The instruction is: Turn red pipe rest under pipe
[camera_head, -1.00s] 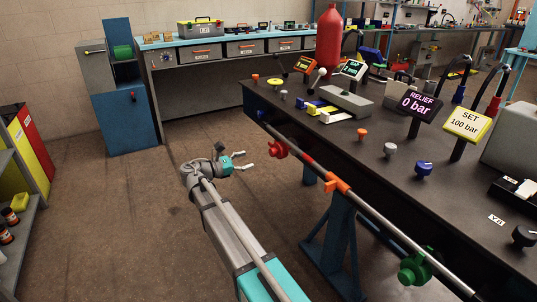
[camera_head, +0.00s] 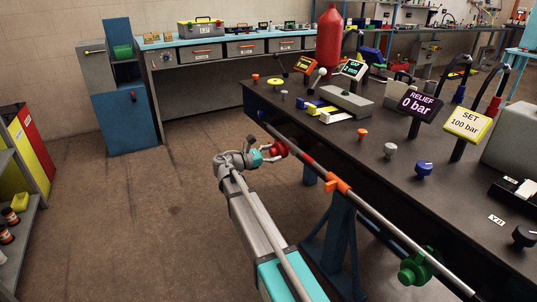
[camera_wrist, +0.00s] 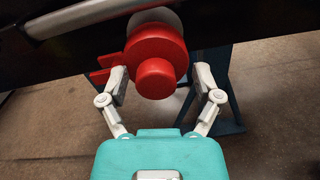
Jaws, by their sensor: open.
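The red pipe rest (camera_head: 279,149) sits at the bench's front edge, near the far end of the grey pipe (camera_head: 387,222). In the wrist view the red pipe rest (camera_wrist: 155,58) shows a round body with a smaller round knob facing me and a flat tab to its left. The pipe (camera_wrist: 85,16) runs across the top left of that view. My gripper (camera_head: 268,150) is beside the rest. In the wrist view my gripper (camera_wrist: 156,75) is open, with one finger on each side of the red body. The left finger is close to the tab; I cannot tell whether they touch.
An orange clip (camera_head: 336,185) and a green rest (camera_head: 415,268) are farther along the pipe. The dark bench (camera_head: 345,135) carries knobs and display signs. A blue bench leg (camera_head: 340,235) stands below. The floor (camera_head: 165,210) left of my arm is clear.

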